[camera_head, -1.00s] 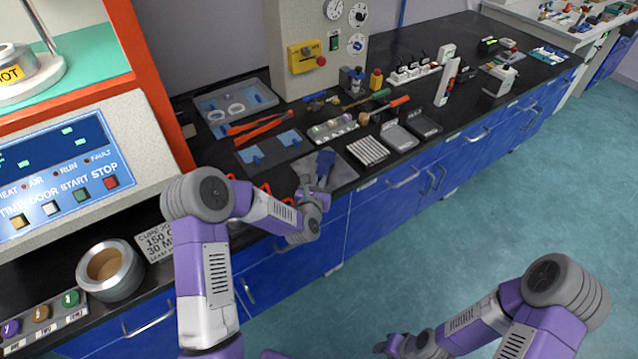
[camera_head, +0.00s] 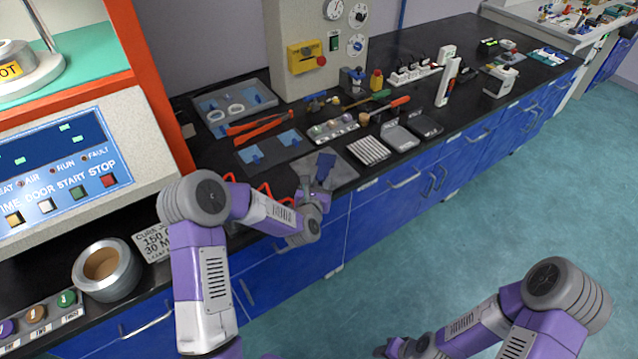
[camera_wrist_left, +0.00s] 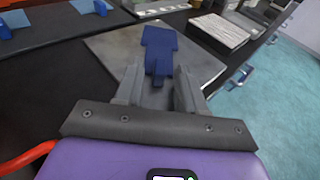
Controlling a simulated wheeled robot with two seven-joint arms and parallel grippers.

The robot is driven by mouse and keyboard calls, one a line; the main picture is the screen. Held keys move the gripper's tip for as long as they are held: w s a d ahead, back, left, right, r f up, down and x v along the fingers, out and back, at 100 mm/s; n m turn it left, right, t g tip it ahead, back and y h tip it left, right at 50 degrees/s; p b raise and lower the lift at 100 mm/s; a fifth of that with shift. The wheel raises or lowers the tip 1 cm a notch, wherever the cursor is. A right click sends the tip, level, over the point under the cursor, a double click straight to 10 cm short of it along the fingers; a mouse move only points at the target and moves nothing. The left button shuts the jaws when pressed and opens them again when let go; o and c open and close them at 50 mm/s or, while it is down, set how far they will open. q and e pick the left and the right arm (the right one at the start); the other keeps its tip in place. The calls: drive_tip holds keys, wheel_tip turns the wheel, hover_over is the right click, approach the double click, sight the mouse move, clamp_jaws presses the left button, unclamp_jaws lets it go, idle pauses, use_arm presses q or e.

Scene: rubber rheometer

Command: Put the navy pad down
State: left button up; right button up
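The navy pad (camera_head: 326,164) lies over the grey metal plate (camera_head: 345,174) near the front edge of the black bench. In the left wrist view the pad (camera_wrist_left: 160,44) appears flat on the plate (camera_wrist_left: 112,46), with its narrow tab pointing towards me. My left gripper (camera_head: 314,180) is low at the plate. In the left wrist view its two fingers (camera_wrist_left: 159,88) stand apart on either side of the tab, with gaps showing, so it looks open. My right gripper (camera_head: 396,349) is only partly in view at the bottom edge, and its fingers cannot be made out.
A dark tray with light blue pads (camera_head: 272,148) is left of the plate. A ribbed white block (camera_head: 368,150) and grey trays (camera_head: 399,138) are to its right. Red-handled tongs (camera_head: 262,127) lie behind. Blue cabinets (camera_head: 380,213) drop below the bench edge.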

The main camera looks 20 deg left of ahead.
use_arm(q)
drive_tip(key=shift+s+f, duration=0.25)
drive_tip(key=shift+f, duration=0.4)
drive_tip(key=shift+w+r+p, duration=0.1)
drive_tip(key=shift+r+p, duration=0.35)
drive_tip(key=shift+p, duration=0.35)
drive_tip(key=shift+s+r+p, duration=0.25)
drive_tip(key=shift+s+p, duration=0.05)
drive_tip(key=r+v, duration=0.1)
drive_tip(key=v, duration=1)
drive_tip(key=s+d+f+m+g+h, duration=0.2)
drive_tip(key=s+d+f+m+g, duration=0.2)
drive_tip(key=f+m, duration=0.4)
drive_tip(key=s+d+f+m+g+h, duration=0.2)
drive_tip(key=s+d+f+m+g, duration=0.15)
drive_tip(key=f+m, duration=0.4)
drive_tip(key=s+d+f+m+g+h, duration=0.1)
drive_tip(key=s+f+m+g, duration=0.2)
drive_tip(key=s+m, duration=0.4)
drive_tip(key=s+d+f+m+g, duration=0.2)
drive_tip(key=s+f+m+g, duration=0.2)
drive_tip(key=s+m, duration=0.4)
drive_tip(key=m+p, duration=0.1)
drive_tip(key=m, duration=0.3)
drive_tip(key=shift+s+f+h, duration=0.3)
drive_tip(key=shift+h, duration=0.1)
